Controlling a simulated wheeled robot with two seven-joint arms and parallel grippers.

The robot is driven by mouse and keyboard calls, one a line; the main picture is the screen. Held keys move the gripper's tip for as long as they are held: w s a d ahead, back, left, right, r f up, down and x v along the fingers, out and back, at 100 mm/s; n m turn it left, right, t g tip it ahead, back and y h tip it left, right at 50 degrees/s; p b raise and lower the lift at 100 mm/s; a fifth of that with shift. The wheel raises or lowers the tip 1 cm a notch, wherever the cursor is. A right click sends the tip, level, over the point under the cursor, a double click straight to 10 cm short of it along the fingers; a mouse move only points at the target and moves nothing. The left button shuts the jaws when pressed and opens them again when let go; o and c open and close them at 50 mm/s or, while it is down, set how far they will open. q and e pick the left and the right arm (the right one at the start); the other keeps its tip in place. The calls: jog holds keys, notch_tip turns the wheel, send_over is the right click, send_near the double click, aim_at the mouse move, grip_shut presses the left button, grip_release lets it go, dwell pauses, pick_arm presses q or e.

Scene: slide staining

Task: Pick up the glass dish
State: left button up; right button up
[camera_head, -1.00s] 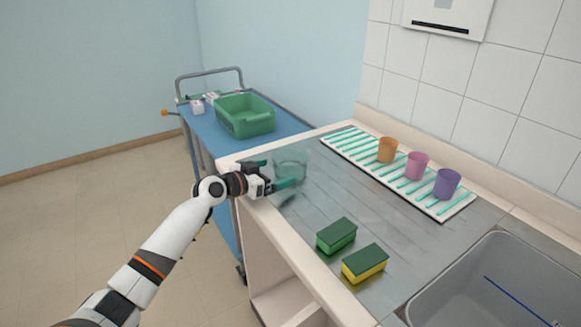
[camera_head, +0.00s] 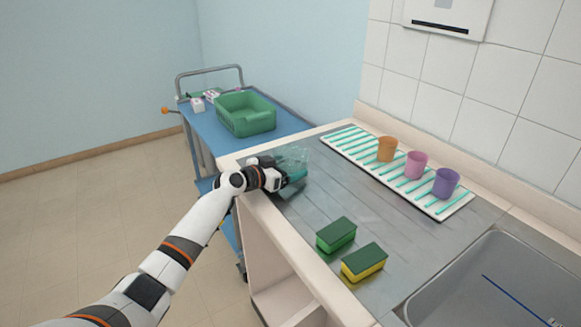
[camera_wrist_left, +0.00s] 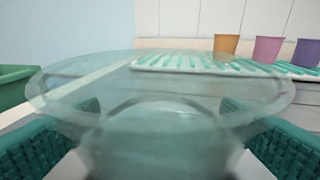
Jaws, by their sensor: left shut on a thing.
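The glass dish (camera_head: 297,157) is clear, greenish and round, and stands at the far left end of the steel counter. The fingers are shut on the dish. The gripper hides part of it in the head view. I cannot tell whether the dish is off the counter. My right gripper is not in view.
A white rack (camera_head: 355,153) with teal ribs holds an orange cup (camera_head: 387,149), a pink cup (camera_head: 416,165) and a purple cup (camera_head: 446,183). Two sponges (camera_head: 336,235) lie near the front edge. A sink (camera_head: 480,285) is at right. A blue cart (camera_head: 205,135) carries a green bin (camera_head: 246,122).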

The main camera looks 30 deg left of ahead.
pick_arm(q)
jog(key=shift+r, duration=0.2)
notch_tip(320, 180, up, 10)
jog(key=shift+f, duration=0.2)
dwell(0.8)
